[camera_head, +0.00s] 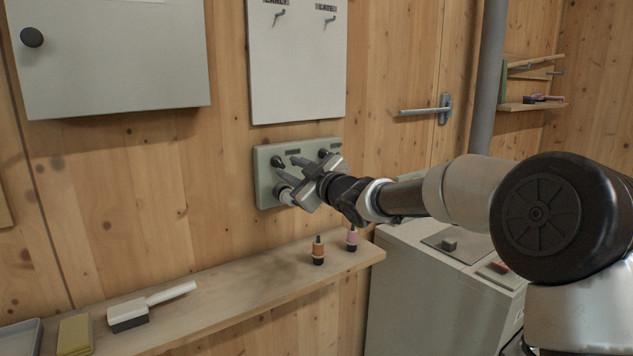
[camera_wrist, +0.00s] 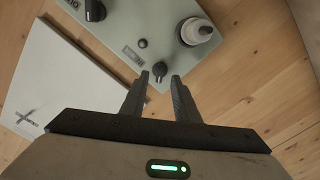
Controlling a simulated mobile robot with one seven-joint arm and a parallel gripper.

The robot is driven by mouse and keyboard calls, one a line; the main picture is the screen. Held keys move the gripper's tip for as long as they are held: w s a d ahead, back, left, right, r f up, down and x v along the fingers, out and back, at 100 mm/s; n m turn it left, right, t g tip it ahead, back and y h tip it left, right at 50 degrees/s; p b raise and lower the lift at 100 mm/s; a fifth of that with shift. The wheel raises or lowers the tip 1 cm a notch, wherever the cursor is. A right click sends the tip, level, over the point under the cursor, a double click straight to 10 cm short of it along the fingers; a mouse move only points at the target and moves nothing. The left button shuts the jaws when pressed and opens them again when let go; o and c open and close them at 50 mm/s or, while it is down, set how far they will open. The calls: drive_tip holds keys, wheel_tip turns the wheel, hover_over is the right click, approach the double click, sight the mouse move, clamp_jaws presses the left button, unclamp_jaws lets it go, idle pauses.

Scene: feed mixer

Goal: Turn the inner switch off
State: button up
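A grey-green switch panel (camera_head: 262,180) is mounted on the wooden wall, and it also shows in the wrist view (camera_wrist: 128,22). In the wrist view it carries a small dark rotary switch (camera_wrist: 160,70), a small black button (camera_wrist: 142,43), a larger black knob (camera_wrist: 95,10) and a white round fitting (camera_wrist: 196,32). My gripper (camera_head: 288,173) is in front of the panel. In the wrist view my gripper (camera_wrist: 160,77) has its fingers apart, with the small rotary switch between or just beyond the tips. I cannot tell whether they touch it.
A white board (camera_head: 298,70) with hooks hangs above the panel. A grey cabinet (camera_head: 108,60) is upper left.

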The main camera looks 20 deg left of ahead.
drive_tip(key=v, duration=1.4)
drive_tip(key=shift+p, duration=0.35)
drive_tip(key=shift+d, duration=0.15)
